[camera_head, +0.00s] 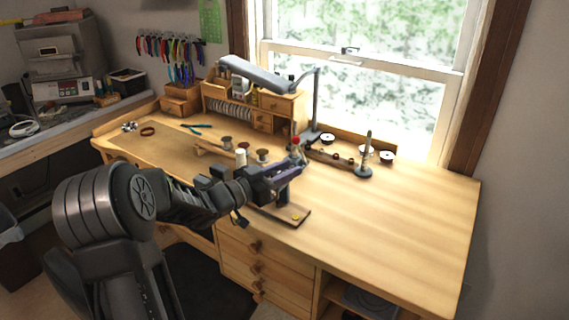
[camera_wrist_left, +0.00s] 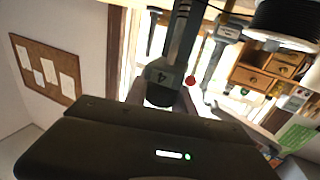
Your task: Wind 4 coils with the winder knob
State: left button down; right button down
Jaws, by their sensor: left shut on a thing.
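My left arm reaches in from the left, and my left gripper (camera_head: 299,162) is at the top of the winder. In the left wrist view my left gripper (camera_wrist_left: 162,100) is shut on a dark round part, the winder knob (camera_wrist_left: 160,95). A small red ball (camera_wrist_left: 190,80) shows just right of this. In the head view my gripper hides the knob.
Wire spools (camera_head: 262,155) stand left of the winder. A lamp (camera_head: 262,76) arches over small wooden drawers at the back. A spindle stand (camera_head: 365,160) and white-topped spools are at the back right. The right half of the workbench (camera_head: 400,215) is clear.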

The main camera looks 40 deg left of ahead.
pick_arm(q)
jog(key=shift+r+m+h, duration=0.25)
jog(key=shift+m+h, duration=0.25)
jog(key=shift+h, duration=0.1)
jog(key=shift+d+f+m+g+h, duration=0.2)
jog(key=shift+m+g+h, duration=0.1)
jog(key=shift+g+h, duration=0.25)
jog(key=c, duration=1.1)
grip_release()
jog(key=shift+o, duration=0.2)
jog(key=shift+s, duration=0.1)
jog(key=shift+s+a+f, duration=0.1)
jog(key=shift+s+a, duration=0.1)
jog(key=shift+s, duration=0.15)
jog(key=b+v, duration=0.1)
jog(key=v, duration=0.6)
jog(key=shift+d, duration=0.1)
